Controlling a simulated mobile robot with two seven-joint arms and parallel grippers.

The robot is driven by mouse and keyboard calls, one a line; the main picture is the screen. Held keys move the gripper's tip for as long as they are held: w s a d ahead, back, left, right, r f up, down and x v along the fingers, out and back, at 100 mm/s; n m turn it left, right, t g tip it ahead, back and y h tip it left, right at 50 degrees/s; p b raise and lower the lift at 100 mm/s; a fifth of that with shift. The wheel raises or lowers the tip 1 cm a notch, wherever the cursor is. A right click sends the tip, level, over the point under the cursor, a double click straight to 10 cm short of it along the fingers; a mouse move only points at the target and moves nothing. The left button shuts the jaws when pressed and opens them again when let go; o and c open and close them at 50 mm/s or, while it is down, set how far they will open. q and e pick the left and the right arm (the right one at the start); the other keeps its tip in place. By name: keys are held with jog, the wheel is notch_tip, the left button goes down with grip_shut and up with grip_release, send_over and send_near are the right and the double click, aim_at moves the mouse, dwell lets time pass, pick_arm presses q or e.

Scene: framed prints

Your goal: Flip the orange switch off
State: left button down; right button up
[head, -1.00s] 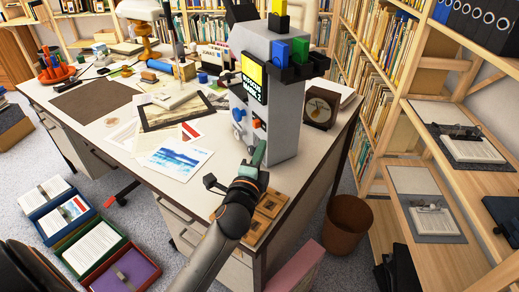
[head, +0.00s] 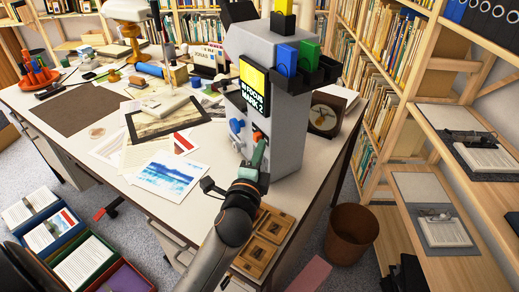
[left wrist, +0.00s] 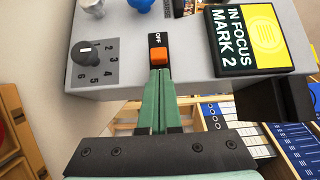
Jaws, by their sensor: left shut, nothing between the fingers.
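The grey machine (head: 284,125) marked "IN FOCUS MARK 2" stands upright on the desk. Its orange switch (left wrist: 158,55) is on the front panel, on a black plate with "OFF" printed at the end away from my fingers in the left wrist view. The switch shows small in the head view (head: 257,136), partly behind my fingers. My left gripper (left wrist: 160,72) is shut and empty, with its green fingertips right at the near end of the switch. I cannot tell for sure whether they touch it. My left gripper also shows in the head view (head: 259,143). My right gripper is out of view.
Wooden framed pieces (head: 265,235) lie on the desk corner. Prints (head: 168,174) cover the desk to the left. A brown bin (head: 350,234) stands on the floor at right.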

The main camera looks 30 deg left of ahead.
aim_at(255, 138)
pick_arm(q)
jog(key=shift+w+a, duration=0.2)
jog(key=shift+a, duration=0.15)
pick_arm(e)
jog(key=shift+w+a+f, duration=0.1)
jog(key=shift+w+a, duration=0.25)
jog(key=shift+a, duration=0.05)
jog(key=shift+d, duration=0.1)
pick_arm(q)
jog(key=shift+w+a+r+p, duration=0.2)
jog(key=shift+w+a+p, duration=0.15)
jog(key=shift+a+p, duration=0.3)
jog(key=shift+w+a, duration=0.15)
jog(key=shift+a, duration=0.15)
jog(key=shift+f, duration=0.1)
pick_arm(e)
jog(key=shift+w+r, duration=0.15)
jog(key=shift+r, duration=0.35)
